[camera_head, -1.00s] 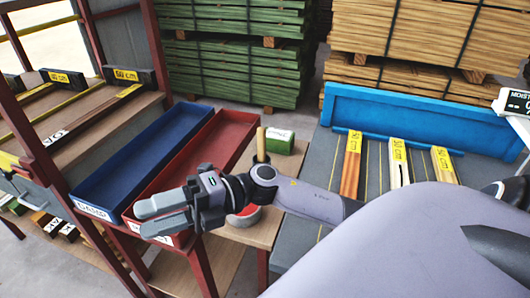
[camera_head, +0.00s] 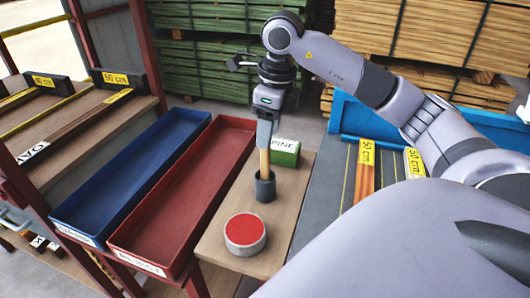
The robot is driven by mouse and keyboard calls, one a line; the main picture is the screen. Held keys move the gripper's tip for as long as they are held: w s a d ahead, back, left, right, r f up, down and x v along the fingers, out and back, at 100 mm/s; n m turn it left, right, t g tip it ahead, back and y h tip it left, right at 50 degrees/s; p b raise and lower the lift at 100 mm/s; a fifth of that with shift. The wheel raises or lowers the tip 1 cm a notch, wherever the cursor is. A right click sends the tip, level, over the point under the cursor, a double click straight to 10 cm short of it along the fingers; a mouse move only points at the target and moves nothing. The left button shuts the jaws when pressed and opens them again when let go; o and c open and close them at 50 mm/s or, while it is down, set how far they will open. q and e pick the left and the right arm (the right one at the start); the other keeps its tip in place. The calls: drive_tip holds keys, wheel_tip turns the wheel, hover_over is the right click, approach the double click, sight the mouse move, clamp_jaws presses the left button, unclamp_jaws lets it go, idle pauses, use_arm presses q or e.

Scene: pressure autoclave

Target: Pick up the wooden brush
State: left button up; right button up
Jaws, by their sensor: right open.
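The wooden brush (camera_head: 265,163) stands upright in a dark grey cup (camera_head: 265,189) on a small wooden table; only part of its light handle shows, and its lower end is hidden in the cup. My right gripper (camera_head: 266,138) points straight down at the top of the handle. Its fingers show nearly edge-on and overlap the handle's upper end, so I cannot tell whether they touch it. The right gripper is open. My left gripper is not in view.
A round red-topped pad (camera_head: 245,231) sits in front of the cup on the wooden table (camera_head: 216,245). A green box (camera_head: 286,153) stands just behind. Red (camera_head: 150,243) and blue (camera_head: 90,225) trays lie left. A grey bench with labelled boards (camera_head: 367,165) is right.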

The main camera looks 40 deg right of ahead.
hover_over(264, 179)
drive_tip(key=f, duration=0.6)
drive_tip(key=shift+w+d+f, duration=0.2)
drive_tip(key=shift+w+d, duration=0.05)
drive_tip(key=shift+d, duration=0.05)
drive_tip(key=shift+c, duration=0.3)
clamp_jaws()
